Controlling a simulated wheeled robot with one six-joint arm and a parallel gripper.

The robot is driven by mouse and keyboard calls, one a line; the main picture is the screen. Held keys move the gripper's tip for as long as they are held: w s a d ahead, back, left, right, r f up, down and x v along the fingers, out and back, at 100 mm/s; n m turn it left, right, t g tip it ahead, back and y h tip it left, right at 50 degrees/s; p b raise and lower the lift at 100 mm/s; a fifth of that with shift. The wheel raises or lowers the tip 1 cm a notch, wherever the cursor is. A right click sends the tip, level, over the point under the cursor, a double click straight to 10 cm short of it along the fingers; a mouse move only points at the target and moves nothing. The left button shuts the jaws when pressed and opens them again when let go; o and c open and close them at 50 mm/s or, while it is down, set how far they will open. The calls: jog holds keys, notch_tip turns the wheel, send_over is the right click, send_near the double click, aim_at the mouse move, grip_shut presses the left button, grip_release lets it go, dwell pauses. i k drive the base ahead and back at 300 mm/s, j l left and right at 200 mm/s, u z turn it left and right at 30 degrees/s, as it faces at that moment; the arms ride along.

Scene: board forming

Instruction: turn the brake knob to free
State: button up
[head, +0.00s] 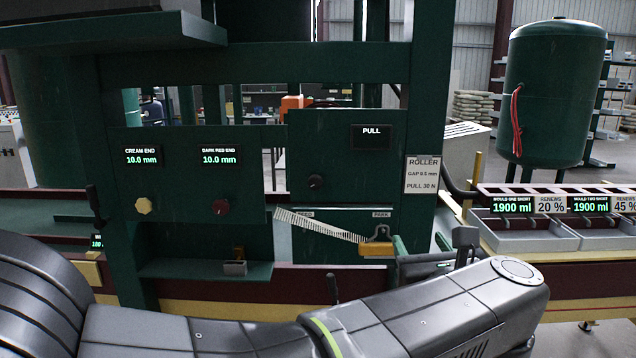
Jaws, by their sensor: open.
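A round black knob (316,183) sits on the dark green panel below the PULL display (372,136). No brake or free marking on it is legible, so I cannot tell whether it is the brake knob or how it is set. A cream knob (144,206) and a dark red knob (220,207) sit on the left panel, under displays each reading 10.0 mm. My gripper (432,258) is at the lower right, apart from these knobs, partly hidden by my own arm. Its jaws are open, and I see nothing held.
A small shelf (205,270) juts out below the left panel. Grey trays (525,232) stand at the right. A ROLLER sign (421,175) hangs on the post.

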aim_at(315, 181)
jog(key=i+j, duration=0.4)
jog(key=j, duration=0.25)
jog(key=i+j, duration=0.15)
jog(key=j, duration=0.15)
jog(key=z, duration=0.05)
